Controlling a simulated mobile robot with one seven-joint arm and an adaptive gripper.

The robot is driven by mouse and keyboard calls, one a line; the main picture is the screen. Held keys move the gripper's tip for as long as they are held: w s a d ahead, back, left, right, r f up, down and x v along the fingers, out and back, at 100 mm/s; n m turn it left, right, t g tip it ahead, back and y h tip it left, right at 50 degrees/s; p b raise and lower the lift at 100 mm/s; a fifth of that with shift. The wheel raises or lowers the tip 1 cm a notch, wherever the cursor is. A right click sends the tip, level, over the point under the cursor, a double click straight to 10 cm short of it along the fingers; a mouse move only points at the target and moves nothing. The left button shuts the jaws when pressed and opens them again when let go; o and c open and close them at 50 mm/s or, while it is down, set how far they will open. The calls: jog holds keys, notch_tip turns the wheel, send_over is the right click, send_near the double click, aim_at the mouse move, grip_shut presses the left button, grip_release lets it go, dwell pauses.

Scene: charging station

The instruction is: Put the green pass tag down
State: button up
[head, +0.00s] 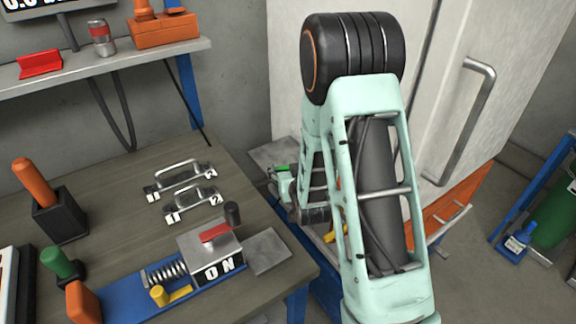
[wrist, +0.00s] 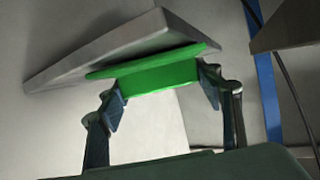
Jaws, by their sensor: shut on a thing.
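The green pass tag (wrist: 160,76) is between the two fingers of my gripper (wrist: 163,95) in the wrist view, which are shut on its sides. In the head view, only a small green strip of the tag (head: 283,168) shows at my gripper (head: 281,182), partly hidden by my arm. A flat grey plate (wrist: 95,58) lies right beyond the tag in the wrist view. The same plate seems to show by the table's far right corner in the head view (head: 270,153). I cannot tell whether the tag touches it.
The table (head: 110,185) holds two metal handles (head: 180,175), a switch box (head: 212,250) marked ON and a blue rail (head: 125,295) with a spring. A second grey plate (head: 268,252) sits at its right edge. A white cabinet (head: 450,60) stands behind my arm.

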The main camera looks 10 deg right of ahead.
jog(key=shift+f+b, duration=0.2)
jog(key=shift+b, duration=0.15)
jog(key=o, duration=0.9)
jog(key=shift+o, duration=0.2)
jog(key=shift+r, duration=0.15)
jog(key=shift+r+p, duration=0.2)
jog(key=shift+p, duration=0.3)
jog(key=v, duration=0.7)
jog(key=shift+s, duration=0.25)
jog(key=shift+w, duration=0.1)
